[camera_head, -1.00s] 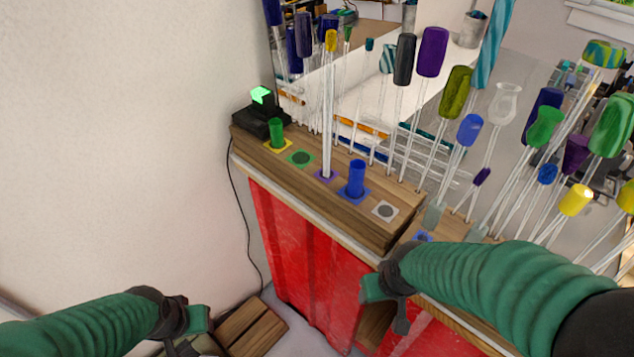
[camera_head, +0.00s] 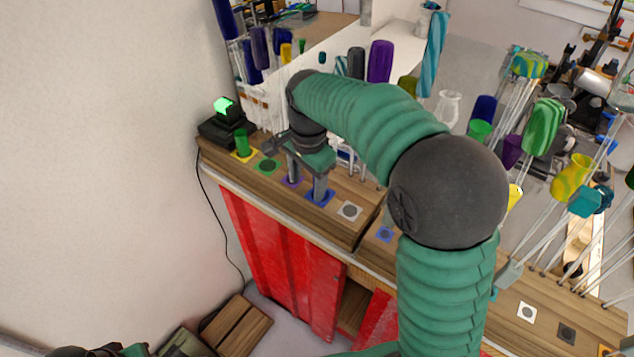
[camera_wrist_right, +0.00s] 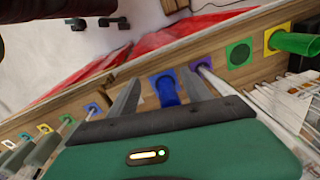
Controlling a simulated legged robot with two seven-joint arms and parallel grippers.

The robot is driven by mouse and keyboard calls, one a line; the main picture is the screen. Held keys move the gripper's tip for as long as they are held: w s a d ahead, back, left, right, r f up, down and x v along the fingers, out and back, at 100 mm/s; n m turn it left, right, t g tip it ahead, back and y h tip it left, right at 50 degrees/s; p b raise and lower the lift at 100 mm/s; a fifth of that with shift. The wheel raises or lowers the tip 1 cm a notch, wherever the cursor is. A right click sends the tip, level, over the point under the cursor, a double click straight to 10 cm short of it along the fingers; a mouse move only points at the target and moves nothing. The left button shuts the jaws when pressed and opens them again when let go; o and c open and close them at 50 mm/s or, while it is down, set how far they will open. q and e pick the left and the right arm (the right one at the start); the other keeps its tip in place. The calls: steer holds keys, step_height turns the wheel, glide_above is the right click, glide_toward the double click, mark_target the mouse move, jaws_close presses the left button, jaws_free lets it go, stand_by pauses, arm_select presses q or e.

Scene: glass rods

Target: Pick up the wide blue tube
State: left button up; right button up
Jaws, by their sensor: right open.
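The wide blue tube (camera_wrist_right: 167,90) stands on a blue square (camera_wrist_right: 155,80) and shows between the two fingers of my open right gripper (camera_wrist_right: 161,78) in the right wrist view. In the head view my right gripper (camera_head: 306,186) points down over the wooden ledge, and its fingers and hand hide most or all of the tube above the blue square (camera_head: 320,196). I cannot tell whether a finger touches the tube. Only a sliver of my left arm's end (camera_head: 100,350) shows at the bottom left edge; its jaws cannot be made out.
A short green tube (camera_head: 241,143) stands on a yellow square to the left. The ledge (camera_head: 335,222) also has green, purple and white marked squares. Tall glass rods and coloured tubes crowd behind it and to the right (camera_head: 545,125). Red panels (camera_head: 280,255) hang below its front.

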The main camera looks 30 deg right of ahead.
steer(key=w+d+r+m+g+p, duration=0.1)
steer(key=d+r+m+p, duration=0.1)
steer(key=r+m, duration=0.3)
steer(key=w+d+r+m+p, duration=0.1)
steer(key=d+r+m, duration=0.25)
steer(key=r, duration=0.35)
step_height(320, 180, down, 16)
steer(key=p, duration=0.3)
steer(key=shift+a+f+p, duration=0.2)
steer(key=shift+a+p, duration=0.05)
steer(key=shift+p, duration=0.1)
steer(key=shift+a+m, duration=0.1)
steer(key=shift+m, duration=0.15)
jaws_close()
